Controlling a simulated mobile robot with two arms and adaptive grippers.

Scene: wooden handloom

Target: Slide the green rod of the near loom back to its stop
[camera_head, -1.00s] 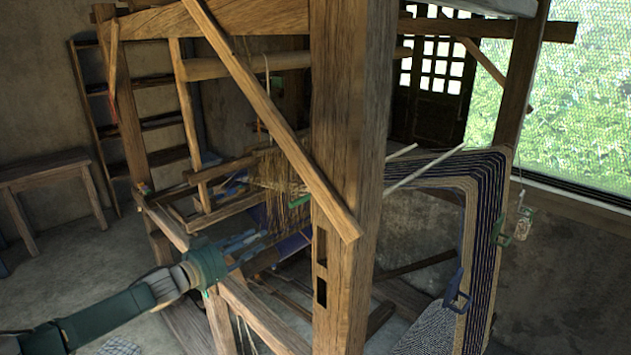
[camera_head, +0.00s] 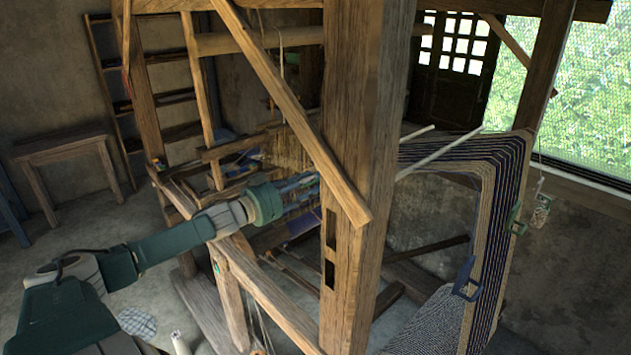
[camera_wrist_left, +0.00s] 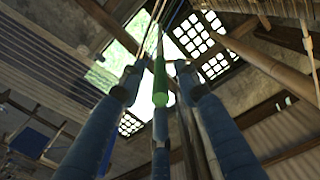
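The green rod (camera_wrist_left: 160,85) shows in the left wrist view, pointing end-on toward the camera between my blue fingers. My left gripper (camera_wrist_left: 158,76) is open around the rod's near end, with visible gaps on both sides; I cannot tell whether a finger touches it. In the head view my left gripper (camera_head: 308,184) reaches into the near loom (camera_head: 352,130), beside its thick front post. The rod cannot be made out there, behind the gripper and post. My right gripper is not in view.
A slanted brace (camera_head: 285,105) crosses just above my left gripper, and a lower beam (camera_head: 268,295) runs beneath my arm. Striped warp threads (camera_head: 510,190) hang at the right with blue (camera_head: 466,280) and green clamps. A wooden table (camera_head: 62,148) stands at the left wall.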

